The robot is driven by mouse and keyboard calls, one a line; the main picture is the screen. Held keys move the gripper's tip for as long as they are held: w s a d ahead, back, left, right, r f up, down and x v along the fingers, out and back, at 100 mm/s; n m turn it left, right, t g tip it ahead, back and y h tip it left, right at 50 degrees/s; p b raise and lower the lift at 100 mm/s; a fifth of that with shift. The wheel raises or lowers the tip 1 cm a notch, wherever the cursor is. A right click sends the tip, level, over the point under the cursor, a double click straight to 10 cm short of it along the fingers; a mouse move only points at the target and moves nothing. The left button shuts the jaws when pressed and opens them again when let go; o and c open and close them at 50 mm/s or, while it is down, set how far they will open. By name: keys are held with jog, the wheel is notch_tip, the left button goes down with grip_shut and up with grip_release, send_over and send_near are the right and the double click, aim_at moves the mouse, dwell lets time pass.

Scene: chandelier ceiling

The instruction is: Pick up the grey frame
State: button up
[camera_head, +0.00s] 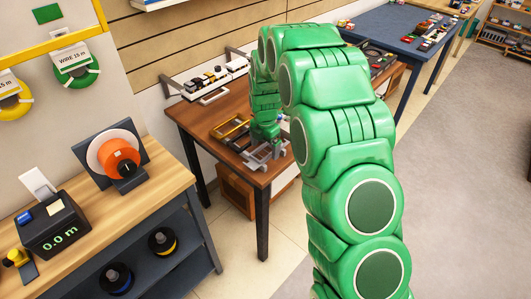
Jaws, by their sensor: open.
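My green arm reaches from the lower right over a brown wooden table (203,119). My gripper (266,146) is low over the table's near right part, small in the view and partly hidden behind the arm. It is open. A grey frame (258,163) appears to lie on the tabletop right under and around the gripper's tip, near the table's front edge. I cannot tell whether the fingers touch it. A gold frame (228,126) and a darker frame lie just to the left of it.
A pale frame (214,97) lies further back, below a wall shelf with model trains (212,80). A wooden counter (150,200) with an orange spool (119,158) and black meter (54,228) stands at left. A blue table (395,25) stands behind; grey floor is clear at right.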

jog(key=shift+f, duration=0.35)
jog(key=c, duration=1.1)
jog(key=shift+r, duration=0.55)
notch_tip(320, 180, up, 2)
jog(key=shift+r, duration=0.2)
jog(key=shift+s+d+r, duration=0.4)
jog(key=shift+s+r, duration=1.2)
jog(key=shift+s, duration=0.7)
jog(key=shift+s+d+r, duration=0.45)
jog(key=shift+s+r, duration=1.15)
jog(key=shift+s, duration=0.65)
jog(key=shift+s+d+r, duration=0.4)
jog(key=shift+s+r, duration=1.2)
jog(key=shift+s, duration=0.7)
